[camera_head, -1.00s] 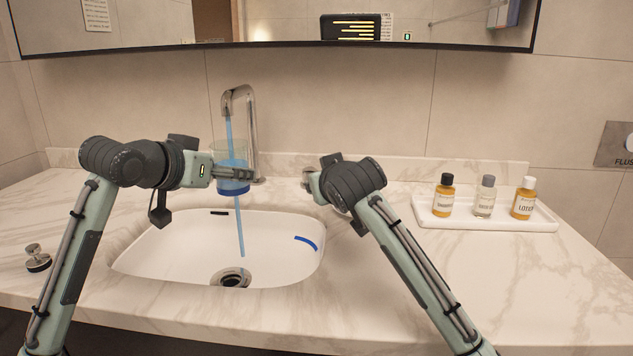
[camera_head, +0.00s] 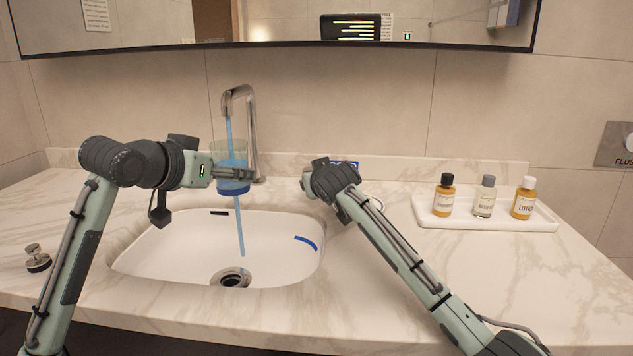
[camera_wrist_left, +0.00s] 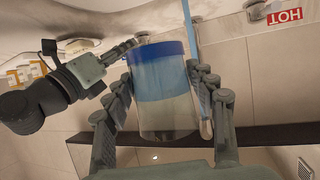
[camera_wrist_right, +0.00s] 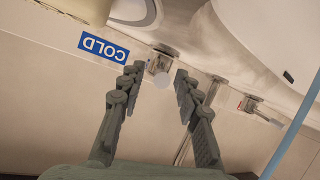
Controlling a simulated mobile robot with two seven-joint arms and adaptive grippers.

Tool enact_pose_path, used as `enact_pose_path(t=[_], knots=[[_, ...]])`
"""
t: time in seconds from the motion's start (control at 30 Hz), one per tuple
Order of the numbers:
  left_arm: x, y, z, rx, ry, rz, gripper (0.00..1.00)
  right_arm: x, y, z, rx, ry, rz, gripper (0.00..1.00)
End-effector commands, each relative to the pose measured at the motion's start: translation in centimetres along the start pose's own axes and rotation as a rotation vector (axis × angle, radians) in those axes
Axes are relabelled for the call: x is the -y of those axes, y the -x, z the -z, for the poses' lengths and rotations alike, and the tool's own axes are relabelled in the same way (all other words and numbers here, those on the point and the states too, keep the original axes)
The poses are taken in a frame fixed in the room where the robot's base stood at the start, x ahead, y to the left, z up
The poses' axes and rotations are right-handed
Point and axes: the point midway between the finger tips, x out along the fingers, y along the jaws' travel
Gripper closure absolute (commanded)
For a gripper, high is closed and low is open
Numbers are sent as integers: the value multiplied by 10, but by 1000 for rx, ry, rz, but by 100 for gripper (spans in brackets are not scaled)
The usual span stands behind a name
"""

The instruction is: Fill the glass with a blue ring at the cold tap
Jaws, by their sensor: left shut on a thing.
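The glass with a blue ring (camera_head: 231,153) is upright under the spout (camera_head: 250,120). My left gripper (camera_head: 226,173) is shut on it. In the left wrist view the glass (camera_wrist_left: 165,112) appears upside down, with light-blue water above its blue base band. A blue stream (camera_head: 240,235) runs from the spout to the sink; whether it passes through or beside the glass is unclear. My right gripper (camera_wrist_right: 157,76) is open, its fingers on either side of the cold tap's knob (camera_wrist_right: 162,80); contact is unclear. The blue COLD label (camera_wrist_right: 103,47) is beside it.
The hot tap (camera_wrist_right: 250,103) has a red HOT label, clear in the left wrist view (camera_wrist_left: 284,16). The sink (camera_head: 180,250) lies below the glass. A white tray (camera_head: 540,222) with three bottles stands at the right. A small knob (camera_head: 37,258) stands at the left.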

Motion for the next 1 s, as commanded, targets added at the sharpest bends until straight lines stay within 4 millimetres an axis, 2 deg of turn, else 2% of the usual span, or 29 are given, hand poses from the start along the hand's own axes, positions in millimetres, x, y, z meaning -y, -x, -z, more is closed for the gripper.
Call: enact_pose_path(t=[0.1, 0.37, 0.77, 1.0], knots=[[0, 1, 1, -4, 0, 0, 80, 0, 0, 0, 0, 0, 0, 69], [0, 1, 1, -4, 0, 0, 80, 0, 0, 0, 0, 0, 0, 100], [0, 1, 1, -3, 0, 0, 80, 1, 0, 0, 1, -2, -4, 100], [0, 1, 1, -3, 0, 0, 80, 17, 0, 3, 30, -54, -122, 100]])
